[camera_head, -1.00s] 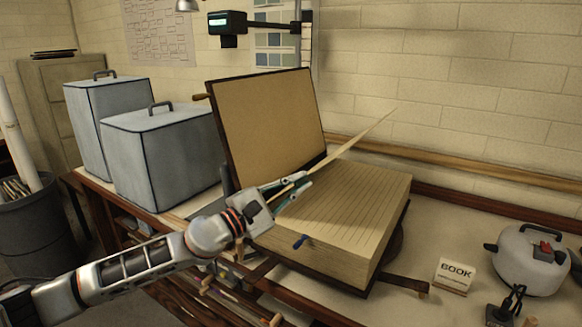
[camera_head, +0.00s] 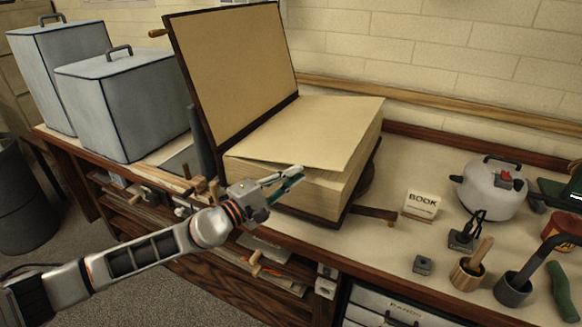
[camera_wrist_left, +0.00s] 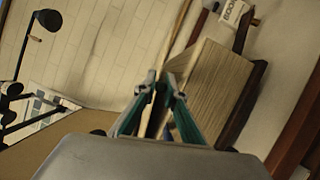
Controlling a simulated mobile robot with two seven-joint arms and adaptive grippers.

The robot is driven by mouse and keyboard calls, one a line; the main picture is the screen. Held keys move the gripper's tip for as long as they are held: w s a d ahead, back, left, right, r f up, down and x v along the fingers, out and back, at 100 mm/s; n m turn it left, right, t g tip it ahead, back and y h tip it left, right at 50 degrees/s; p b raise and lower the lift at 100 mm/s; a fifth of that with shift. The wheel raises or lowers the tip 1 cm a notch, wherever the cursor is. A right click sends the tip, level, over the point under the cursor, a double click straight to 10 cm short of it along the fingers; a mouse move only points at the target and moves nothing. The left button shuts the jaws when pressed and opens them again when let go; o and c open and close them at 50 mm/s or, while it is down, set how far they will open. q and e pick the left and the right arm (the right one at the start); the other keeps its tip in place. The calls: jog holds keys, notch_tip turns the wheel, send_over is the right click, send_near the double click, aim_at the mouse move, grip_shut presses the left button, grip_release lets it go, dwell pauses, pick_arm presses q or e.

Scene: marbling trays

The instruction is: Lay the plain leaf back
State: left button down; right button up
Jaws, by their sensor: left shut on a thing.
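The big book (camera_head: 330,195) lies open on the bench, its dark-edged cover (camera_head: 232,65) standing up at the left. The plain leaf (camera_head: 310,128) lies almost flat over the page block, its front edge raised a little above the pages beneath. My left gripper (camera_head: 297,173) is at the front edge of the book, shut on the leaf's edge. In the left wrist view, the leaf shows as a thin pale strip between the fingers (camera_wrist_left: 158,85), with the page block (camera_wrist_left: 208,85) to its right. My right gripper is not in view.
A BOOK sign (camera_head: 421,203), a white lidded pot (camera_head: 492,190) and small tools, including a wooden cup (camera_head: 467,275), stand right of the book. Two grey boxes with handles (camera_head: 125,105) stand at the left.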

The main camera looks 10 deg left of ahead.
pick_arm(q)
jog(key=shift+f, duration=0.25)
jog(key=shift+a, duration=0.1)
jog(key=c, duration=2.1)
grip_release()
jog(key=v, duration=1.2)
jog(key=shift+r, duration=0.15)
